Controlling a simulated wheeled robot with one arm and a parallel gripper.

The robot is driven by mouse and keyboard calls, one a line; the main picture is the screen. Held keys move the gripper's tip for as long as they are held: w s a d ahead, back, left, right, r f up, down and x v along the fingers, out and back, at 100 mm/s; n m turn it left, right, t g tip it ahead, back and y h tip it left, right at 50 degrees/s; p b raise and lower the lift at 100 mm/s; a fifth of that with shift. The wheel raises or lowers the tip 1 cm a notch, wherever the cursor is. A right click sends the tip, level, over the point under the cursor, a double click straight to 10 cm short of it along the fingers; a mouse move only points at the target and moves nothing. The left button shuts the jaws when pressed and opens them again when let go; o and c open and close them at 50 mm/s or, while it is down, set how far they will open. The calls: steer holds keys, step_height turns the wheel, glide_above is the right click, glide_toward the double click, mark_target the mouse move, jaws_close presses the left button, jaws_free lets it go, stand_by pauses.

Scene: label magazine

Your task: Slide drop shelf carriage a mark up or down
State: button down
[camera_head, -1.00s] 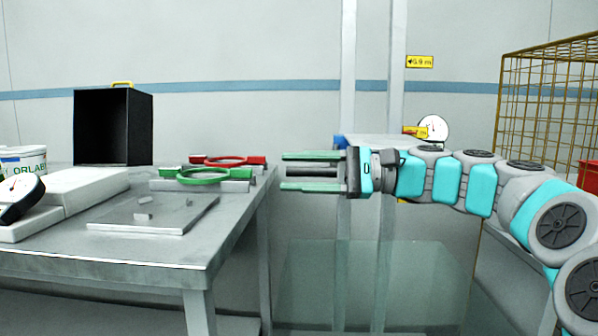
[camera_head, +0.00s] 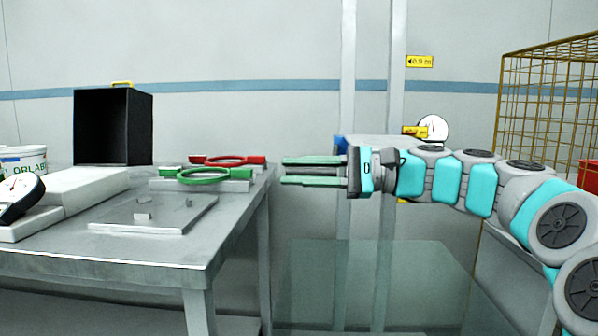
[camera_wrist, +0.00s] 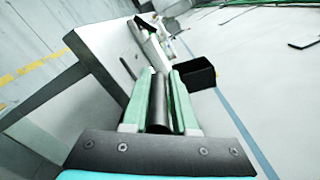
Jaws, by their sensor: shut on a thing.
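My gripper (camera_head: 284,171) reaches left from the right side, level, in front of two upright posts. Its green fingers are shut on a dark grey bar (camera_wrist: 158,105) lying lengthwise between them. A grey shelf carriage (camera_head: 378,146) shows behind my gripper at the posts (camera_head: 349,75). It has a blue part (camera_head: 340,141) at its left and a yellow part (camera_head: 414,131) at its right, near a round dial (camera_head: 434,128). My gripper and wrist hide part of the shelf. I see no contact between the gripper and the shelf.
A grey table (camera_head: 150,250) stands left, bearing a black open box (camera_head: 113,127), red and green ringed tools (camera_head: 215,176), a flat plate (camera_head: 105,221) and a white tub (camera_head: 22,160). A wire cage (camera_head: 545,100) stands right.

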stand_by(0.8)
step_height(320, 180, down, 20)
steer(key=b, duration=0.6)
steer(key=shift+r, duration=0.15)
steer(key=c, duration=0.8)
jaws_free()
steer(key=shift+o, duration=0.2)
steer(key=d, duration=0.7)
steer(key=shift+d, duration=0.4)
steer(key=shift+s, duration=0.2)
